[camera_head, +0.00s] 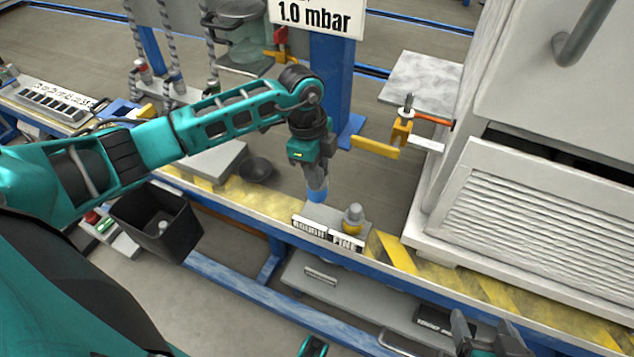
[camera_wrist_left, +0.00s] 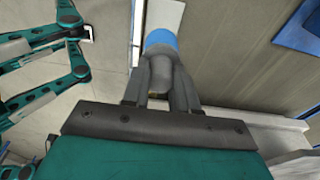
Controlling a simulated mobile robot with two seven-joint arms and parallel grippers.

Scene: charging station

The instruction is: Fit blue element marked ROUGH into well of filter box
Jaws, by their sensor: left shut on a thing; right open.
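The blue element (camera_head: 317,196) is in my left gripper (camera_head: 316,181), which is shut on it and points down. In the left wrist view the blue element (camera_wrist_left: 161,40) shows beyond the closed fingers (camera_wrist_left: 160,85). The filter box (camera_head: 318,217) stands on the table edge with ROUGH and FINE labels on its front. The blue element is just above its left, ROUGH side; whether it touches the box or enters the well I cannot tell. A yellow element with a grey top (camera_head: 353,217) sits on the FINE side. My right gripper (camera_head: 487,338) is open at the bottom right, away from the box.
A white cabinet with a louvred panel (camera_head: 530,210) stands to the right. A blue post (camera_head: 333,85) with a 1.0 mbar sign rises behind. A dark bowl (camera_head: 257,169) lies left of the box, and a black bin (camera_head: 157,222) is in front at left. A grey shelf lies below the table.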

